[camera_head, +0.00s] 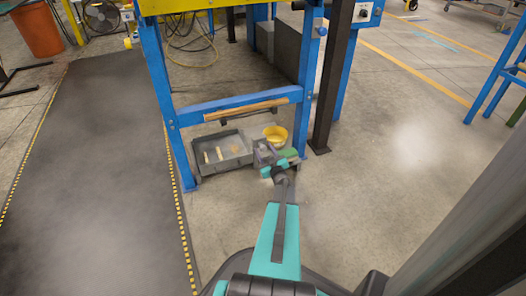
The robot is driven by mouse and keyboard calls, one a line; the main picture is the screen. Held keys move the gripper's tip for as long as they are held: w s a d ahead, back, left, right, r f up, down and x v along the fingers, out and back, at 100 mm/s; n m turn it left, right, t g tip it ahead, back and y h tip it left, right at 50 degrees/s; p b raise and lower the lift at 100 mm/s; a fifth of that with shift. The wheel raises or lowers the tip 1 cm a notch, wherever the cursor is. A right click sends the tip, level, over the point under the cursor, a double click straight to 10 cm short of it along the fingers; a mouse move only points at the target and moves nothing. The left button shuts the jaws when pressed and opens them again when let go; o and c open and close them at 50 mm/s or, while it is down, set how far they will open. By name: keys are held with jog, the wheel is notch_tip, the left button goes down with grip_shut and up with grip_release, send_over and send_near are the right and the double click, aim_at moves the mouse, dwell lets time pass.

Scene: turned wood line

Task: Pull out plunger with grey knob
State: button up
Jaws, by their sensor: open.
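My arm reaches forward from the bottom of the view. My gripper (264,153) is at its far end, low in front of the blue frame (232,108), close to the grey tray's right side. Its jaws are small here; they look open, with nothing seen held. I cannot make out for certain a plunger with a grey knob. A control box (367,12) with a dark knob is farther right.
A grey tray (207,170) with several small wooden pieces lies on the floor under the frame. A dark post (329,90) stands right of the frame. A dark mat (95,170) covers the left floor. The right floor is mostly clear.

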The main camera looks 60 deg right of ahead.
jog(key=shift+w+d, duration=0.45)
jog(key=shift+w, duration=0.15)
grip_shut()
jog(key=shift+p+v, duration=0.35)
jog(key=shift+v, duration=1.1)
jog(key=shift+s+a, duration=0.2)
jog(key=shift+s, duration=0.1)
grip_release()
jog(key=shift+s, duration=0.1)
